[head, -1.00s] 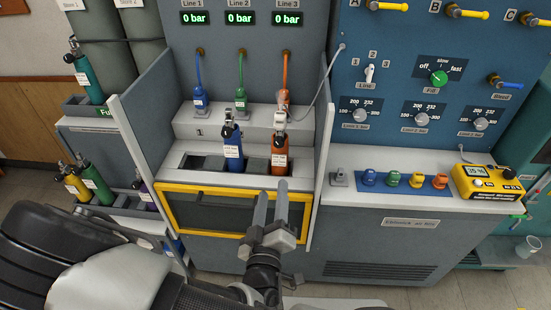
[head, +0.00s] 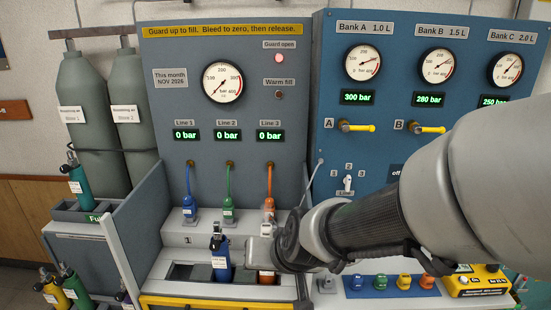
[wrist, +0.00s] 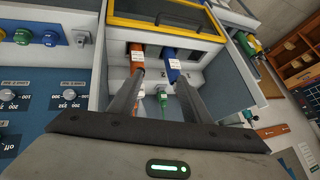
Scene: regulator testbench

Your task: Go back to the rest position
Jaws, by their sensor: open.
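My gripper shows in the wrist view (wrist: 160,78) with its two fingers spread and nothing between them. Beyond the fingertips are an orange cylinder (wrist: 137,56) on the left and a blue cylinder (wrist: 171,68) on the right. In the head view, my arm reaches in from the right and its wrist end hides much of the orange cylinder (head: 268,277). The blue cylinder (head: 221,262) stands upright in the filling bay, just left of the wrist. I cannot make out the fingers in the head view.
The filling bay has side walls (head: 120,255) and a yellow-framed guard (head: 165,301) low at the front. Blue, green and orange hoses hang above it. At right stand the blue gauge panel (head: 333,115) and a yellow meter (head: 478,283). Grey storage cylinders (head: 85,100) stand at left.

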